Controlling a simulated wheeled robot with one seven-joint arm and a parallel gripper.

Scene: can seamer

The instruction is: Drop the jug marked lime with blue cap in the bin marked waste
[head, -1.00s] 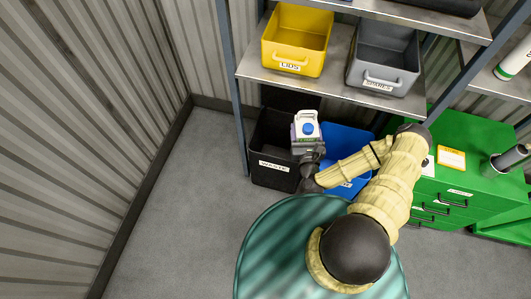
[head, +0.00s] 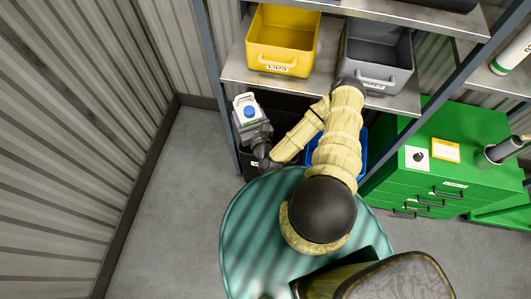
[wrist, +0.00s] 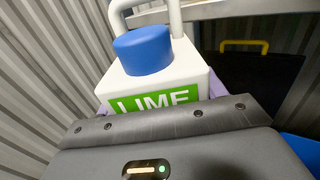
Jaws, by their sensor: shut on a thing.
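The white jug with a blue cap (head: 246,108) is held upright in my gripper (head: 256,132), at the left end of the shelf rack. In the wrist view its blue cap (wrist: 143,49) and green LIME label (wrist: 152,101) show close up. The gripper is shut on the jug; its fingertips are mostly hidden. The black waste bin (head: 285,102) stands on the floor under the lower shelf, largely hidden behind the jug, gripper and arm. In the head view the jug overlaps the bin's left side and the rack's left post.
A blue bin (head: 361,150) is right of the waste bin, mostly behind my arm. A yellow LIDS bin (head: 282,65) and a grey bin (head: 376,80) sit on the shelf above. A green drawer cabinet (head: 440,185) stands right. Floor (head: 185,190) is clear at left, beside the ribbed wall.

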